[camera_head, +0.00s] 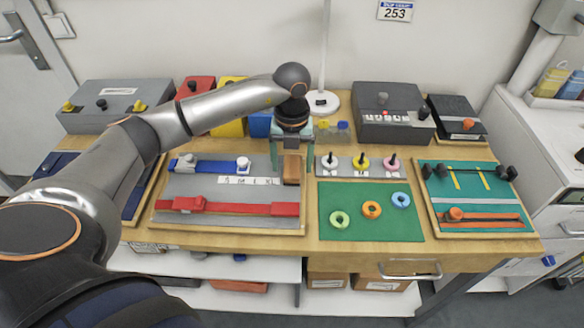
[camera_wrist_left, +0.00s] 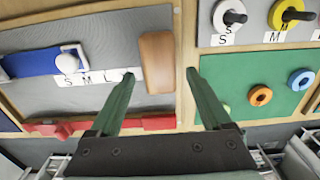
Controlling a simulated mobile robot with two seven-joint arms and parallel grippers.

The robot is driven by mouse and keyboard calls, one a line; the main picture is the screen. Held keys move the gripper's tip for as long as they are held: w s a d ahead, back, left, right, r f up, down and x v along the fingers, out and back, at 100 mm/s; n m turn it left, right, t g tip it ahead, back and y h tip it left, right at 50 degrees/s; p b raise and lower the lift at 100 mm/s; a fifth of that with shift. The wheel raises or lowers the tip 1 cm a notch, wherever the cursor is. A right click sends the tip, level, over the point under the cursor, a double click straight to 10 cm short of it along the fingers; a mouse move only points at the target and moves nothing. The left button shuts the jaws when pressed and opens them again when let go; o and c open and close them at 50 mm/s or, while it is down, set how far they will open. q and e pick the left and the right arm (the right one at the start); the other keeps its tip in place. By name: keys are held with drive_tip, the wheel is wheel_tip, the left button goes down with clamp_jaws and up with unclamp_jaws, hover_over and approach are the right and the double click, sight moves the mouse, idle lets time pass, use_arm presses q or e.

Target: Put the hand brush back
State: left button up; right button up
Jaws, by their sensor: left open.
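A brown wooden block, which looks like the hand brush (camera_head: 291,169), lies at the right end of the grey board (camera_head: 254,217) on the bench. It also shows in the left wrist view (camera_wrist_left: 157,62), upright in the picture along the board's right edge. My left gripper (camera_head: 292,158) is open over it, pointing down. In the left wrist view, the green fingers of my left gripper (camera_wrist_left: 160,75) appear one on each side of the brush. I cannot tell how far the fingertips reach down beside it. My right gripper is not in view.
The board also holds a blue slider strip (camera_head: 210,166) with size letters and a red strap (camera_head: 230,207). To the right are a green mat (camera_head: 369,226) with three rings and a pegged rack (camera_head: 325,171). Grey, red, yellow and blue boxes stand behind.

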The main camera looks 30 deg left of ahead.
sight(292, 168)
use_arm(q)
wheel_tip(292, 168, up, 10)
drive_tip(key=shift+b, duration=0.35)
